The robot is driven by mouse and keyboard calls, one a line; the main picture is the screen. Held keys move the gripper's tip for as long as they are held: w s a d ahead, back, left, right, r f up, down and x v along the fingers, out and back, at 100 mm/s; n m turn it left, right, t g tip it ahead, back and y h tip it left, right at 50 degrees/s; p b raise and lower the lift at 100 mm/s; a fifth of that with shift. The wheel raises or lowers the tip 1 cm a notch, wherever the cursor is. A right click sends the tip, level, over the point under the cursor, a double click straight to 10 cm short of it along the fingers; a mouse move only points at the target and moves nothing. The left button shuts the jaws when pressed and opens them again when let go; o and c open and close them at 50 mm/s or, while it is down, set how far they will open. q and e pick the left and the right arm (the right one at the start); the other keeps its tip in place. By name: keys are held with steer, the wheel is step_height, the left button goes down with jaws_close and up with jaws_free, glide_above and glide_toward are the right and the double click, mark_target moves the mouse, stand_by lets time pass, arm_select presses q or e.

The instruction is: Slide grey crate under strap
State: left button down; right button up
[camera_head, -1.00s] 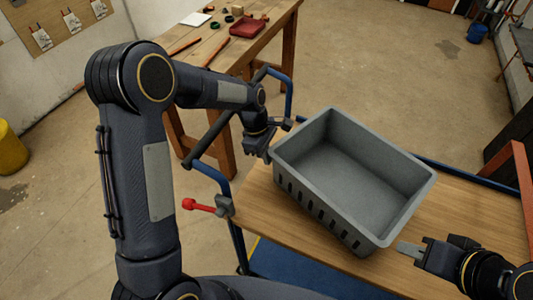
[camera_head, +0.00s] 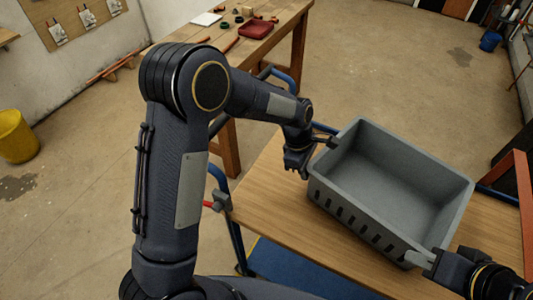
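The grey crate (camera_head: 395,190) is an open, empty plastic box with slots along its front side. It sits on the wooden top of a cart (camera_head: 265,205), turned at an angle. My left gripper (camera_head: 312,158) is at the crate's left end, close against its wall. Its fingers are partly hidden, so I cannot tell its opening. My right gripper (camera_head: 422,258) is at the crate's near right corner, its pale fingertip against or just in front of the wall. Its opening is also unclear. I cannot make out a strap.
The cart has a blue tubular handle (camera_head: 216,178) and a red lever (camera_head: 208,204) at its left end. A reddish post (camera_head: 523,205) stands at the right. A workbench (camera_head: 270,32) with small items and a red tray (camera_head: 257,29) is behind. A yellow bucket (camera_head: 16,137) stands far left.

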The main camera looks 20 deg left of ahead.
arm_select(q)
steer(key=s+d, duration=0.1)
steer(key=d, duration=0.7)
steer(key=s+d+p, duration=0.1)
steer(key=s+d, duration=0.1)
steer(key=d, duration=0.6)
steer(key=s+d+p, duration=0.1)
steer(key=d, duration=0.7)
steer(key=shift+s+d, duration=0.1)
steer(key=shift+s, duration=0.25)
